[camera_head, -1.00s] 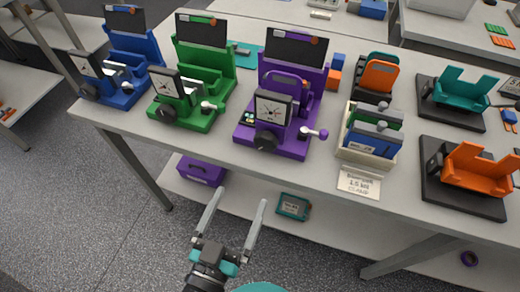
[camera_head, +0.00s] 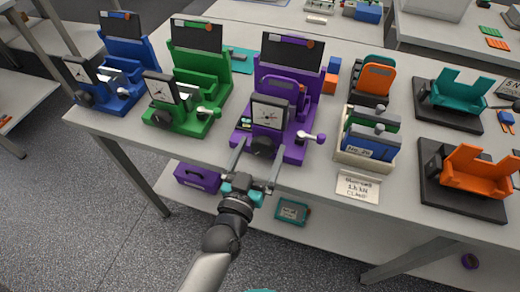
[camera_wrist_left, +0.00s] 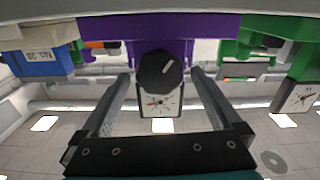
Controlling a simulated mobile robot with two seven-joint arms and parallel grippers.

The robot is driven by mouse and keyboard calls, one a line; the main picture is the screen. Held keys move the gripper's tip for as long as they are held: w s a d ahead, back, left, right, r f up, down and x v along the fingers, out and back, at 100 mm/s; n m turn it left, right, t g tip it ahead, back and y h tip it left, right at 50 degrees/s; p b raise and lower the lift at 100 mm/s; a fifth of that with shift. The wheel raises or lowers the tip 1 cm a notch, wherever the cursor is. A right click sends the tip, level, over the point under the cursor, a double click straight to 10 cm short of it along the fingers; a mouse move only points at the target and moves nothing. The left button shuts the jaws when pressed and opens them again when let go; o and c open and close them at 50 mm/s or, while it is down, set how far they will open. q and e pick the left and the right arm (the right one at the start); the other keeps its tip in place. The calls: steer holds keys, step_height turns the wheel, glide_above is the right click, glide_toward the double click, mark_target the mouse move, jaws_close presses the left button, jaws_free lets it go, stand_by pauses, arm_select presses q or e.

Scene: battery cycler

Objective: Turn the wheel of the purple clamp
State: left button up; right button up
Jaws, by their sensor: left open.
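The purple clamp (camera_head: 290,95) stands near the front edge of the table, with a dial, a dark screen and a lever with a purple knob. Its black wheel (camera_head: 264,147) is low on the front, below the dial (camera_head: 268,115). My left gripper (camera_head: 257,153) is open in front of the wheel, one finger to each side. In the left wrist view, which is upside down, the wheel (camera_wrist_left: 160,70) with a pale mark shows between the open fingertips (camera_wrist_left: 160,76), with gaps on both sides. No contact shows. My right gripper is not in view.
A green clamp (camera_head: 198,70) and a blue clamp (camera_head: 127,62) stand to the left. A cream box (camera_head: 362,160) with battery packs stands to the right, beside a label card (camera_head: 357,186). A low shelf (camera_head: 340,228) lies under the table.

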arm_select(q)
steer(key=shift+w, duration=0.1)
steer(key=c, duration=1.4)
steer(key=shift+o, duration=0.2)
steer(key=shift+n, duration=0.4)
steer(key=n+p, duration=0.1)
steer(key=n, duration=0.2)
steer(key=shift+n+p, duration=0.3)
steer(key=shift+n, duration=0.1)
steer(key=n, duration=0.5)
steer(key=shift+a+f, duration=0.1)
steer(key=shift+a, duration=0.05)
steer(key=shift+n, duration=0.4)
steer(key=o, duration=1.4)
steer(key=shift+c, duration=0.2)
